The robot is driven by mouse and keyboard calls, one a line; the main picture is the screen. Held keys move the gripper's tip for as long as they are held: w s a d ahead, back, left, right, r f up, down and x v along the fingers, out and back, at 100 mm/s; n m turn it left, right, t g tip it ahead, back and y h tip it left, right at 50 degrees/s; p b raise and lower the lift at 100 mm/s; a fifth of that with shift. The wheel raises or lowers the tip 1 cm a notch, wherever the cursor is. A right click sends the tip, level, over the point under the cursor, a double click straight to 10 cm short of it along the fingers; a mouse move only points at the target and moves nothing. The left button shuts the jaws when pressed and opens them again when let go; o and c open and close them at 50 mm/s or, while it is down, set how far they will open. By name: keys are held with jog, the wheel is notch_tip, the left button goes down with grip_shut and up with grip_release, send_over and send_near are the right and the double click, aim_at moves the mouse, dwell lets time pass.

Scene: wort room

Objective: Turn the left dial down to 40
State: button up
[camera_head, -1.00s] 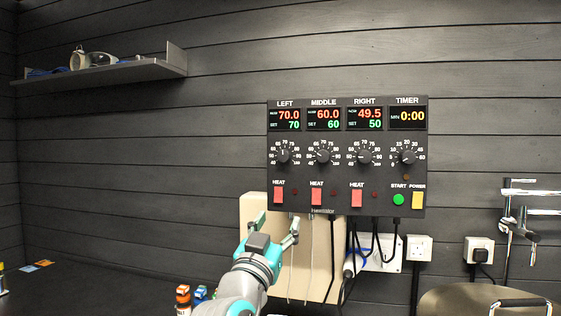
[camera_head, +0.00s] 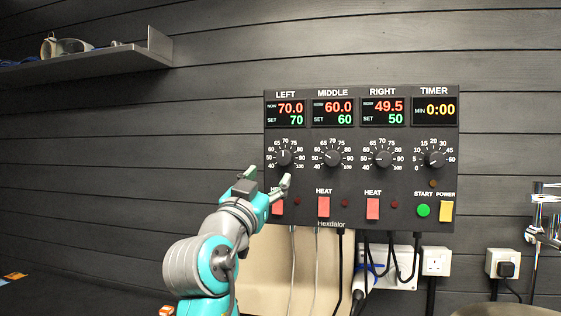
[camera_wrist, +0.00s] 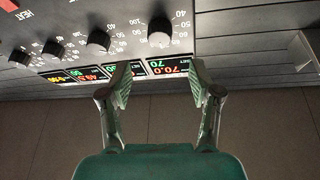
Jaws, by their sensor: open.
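The left dial (camera_head: 284,157) is a black knob on the control panel under the LEFT display (camera_head: 285,113), which reads NOW 70.0 and SET 70. The dial's pointer is near the 70 mark at the top. My gripper (camera_head: 268,178) is open and empty, just below and left of the left dial, apart from it as far as I can tell. In the wrist view, the left dial (camera_wrist: 160,32) lies beyond and between the two open fingertips (camera_wrist: 158,80). The view there is upside down. The left HEAT switch (camera_head: 277,207) is partly hidden by my gripper.
The middle dial (camera_head: 332,157), right dial (camera_head: 383,158) and timer dial (camera_head: 435,158) stand in the same row. Red HEAT switches and a green START button (camera_head: 423,210) sit below. Cables hang under the panel. A shelf (camera_head: 95,64) is at upper left. The wall between is bare.

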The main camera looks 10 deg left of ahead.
aim_at(283, 159)
jog(key=x, duration=0.9)
jog(key=c, duration=1.1)
jog(key=shift+c, duration=0.2)
